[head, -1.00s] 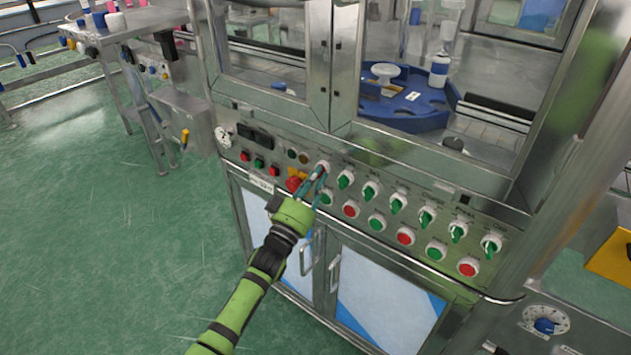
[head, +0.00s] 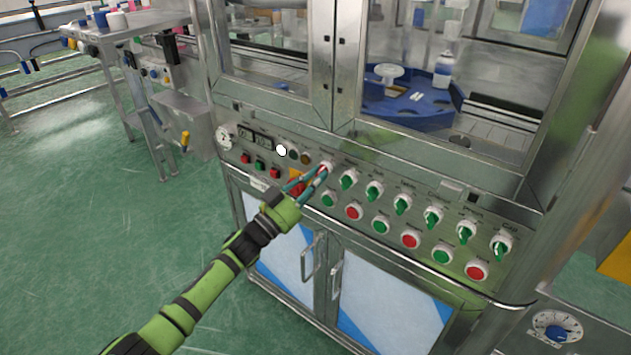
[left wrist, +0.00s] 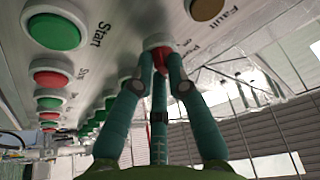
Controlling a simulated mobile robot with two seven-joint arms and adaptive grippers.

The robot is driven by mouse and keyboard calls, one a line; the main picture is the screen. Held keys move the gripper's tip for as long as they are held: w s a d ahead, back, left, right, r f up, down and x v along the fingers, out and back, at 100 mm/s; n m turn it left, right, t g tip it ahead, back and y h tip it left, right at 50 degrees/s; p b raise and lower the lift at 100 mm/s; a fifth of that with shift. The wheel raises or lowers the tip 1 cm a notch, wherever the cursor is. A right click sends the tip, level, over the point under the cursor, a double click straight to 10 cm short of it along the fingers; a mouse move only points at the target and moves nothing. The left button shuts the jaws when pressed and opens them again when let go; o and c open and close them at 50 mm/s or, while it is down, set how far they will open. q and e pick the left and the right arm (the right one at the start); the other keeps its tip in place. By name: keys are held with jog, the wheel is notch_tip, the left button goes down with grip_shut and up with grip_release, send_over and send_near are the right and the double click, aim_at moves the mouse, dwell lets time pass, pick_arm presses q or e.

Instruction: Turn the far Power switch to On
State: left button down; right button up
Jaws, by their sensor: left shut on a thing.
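The far Power switch (head: 327,166) is a knob in a white ring at the left end of the row of switches on the steel panel. My left gripper (head: 320,174) reaches it from the front left, with its teal fingers shut on the knob. In the left wrist view, the fingers close around the red knob (left wrist: 161,62) below its white collar; its label is partly hidden. The knob's exact angle is hard to read behind the fingers. A white lamp (head: 281,150) glows on the panel, and the small displays (head: 262,141) left of it show digits. My right gripper is not in view.
Several green-handled switches (head: 374,190) run to the right, with red and green buttons (head: 354,212) below. A red stop button (head: 297,187) sits close beside my fingers. Cabinet doors with handles (head: 307,262) lie below. A blue turntable (head: 410,108) stands behind the frame.

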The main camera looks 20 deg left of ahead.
pick_arm(q)
jog(key=shift+m+g+h, duration=0.3)
jog(key=shift+m, duration=0.3)
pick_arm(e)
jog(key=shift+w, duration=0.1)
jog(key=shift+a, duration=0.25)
pick_arm(q)
jog(key=c, duration=1.2)
grip_release()
jog(key=v, duration=1.2)
